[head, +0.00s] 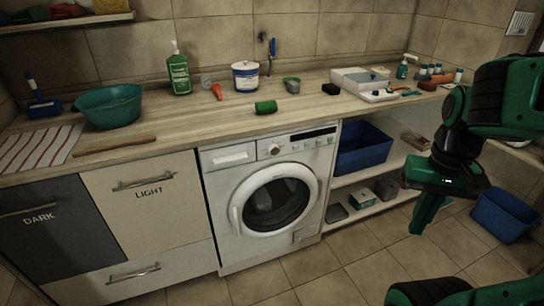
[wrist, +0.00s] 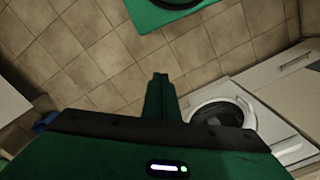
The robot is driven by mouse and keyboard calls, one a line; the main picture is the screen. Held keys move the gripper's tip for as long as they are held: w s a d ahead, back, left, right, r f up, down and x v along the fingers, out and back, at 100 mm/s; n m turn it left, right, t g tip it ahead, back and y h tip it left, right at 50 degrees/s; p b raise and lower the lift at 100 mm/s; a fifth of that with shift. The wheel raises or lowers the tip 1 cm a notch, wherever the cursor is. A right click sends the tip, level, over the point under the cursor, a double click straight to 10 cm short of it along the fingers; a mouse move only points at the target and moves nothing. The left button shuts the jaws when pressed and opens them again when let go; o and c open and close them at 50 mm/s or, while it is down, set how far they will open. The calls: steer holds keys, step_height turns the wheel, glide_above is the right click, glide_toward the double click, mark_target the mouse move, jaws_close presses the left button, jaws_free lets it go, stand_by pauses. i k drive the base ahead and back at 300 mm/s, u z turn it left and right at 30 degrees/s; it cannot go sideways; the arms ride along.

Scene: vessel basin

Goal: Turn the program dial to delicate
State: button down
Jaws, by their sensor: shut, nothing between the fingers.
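The program dial (head: 275,148) is a small round knob on the upper front panel of the white washing machine (head: 226,190). Its markings are too small to read. The machine's round door (head: 238,215) looks closed. My gripper (head: 424,222) is shut and empty, pointing down in front of the open shelves, well to the right of the dial and apart from the machine. In the wrist view my gripper's fingers (wrist: 160,80) are together over the tiled floor, and part of the washing machine (wrist: 252,130) shows at the right. The dial cannot be made out there.
The wooden counter (head: 210,118) above the machine holds a green can (head: 266,107), a green bottle (head: 179,75), a white tub (head: 245,75) and a teal basin (head: 110,107). Blue bins stand on the shelf (head: 362,148) and floor (head: 503,215). The tiled floor before the machine is clear.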

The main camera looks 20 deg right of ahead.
mark_target(273, 148)
steer(key=u, duration=0.45)
steer(key=k, duration=1.3)
steer(key=u, duration=2.5)
steer(key=i, duration=0.15)
steer(key=z, duration=3.6)
steer(key=i, duration=1.05)
steer(key=u, duration=0.35)
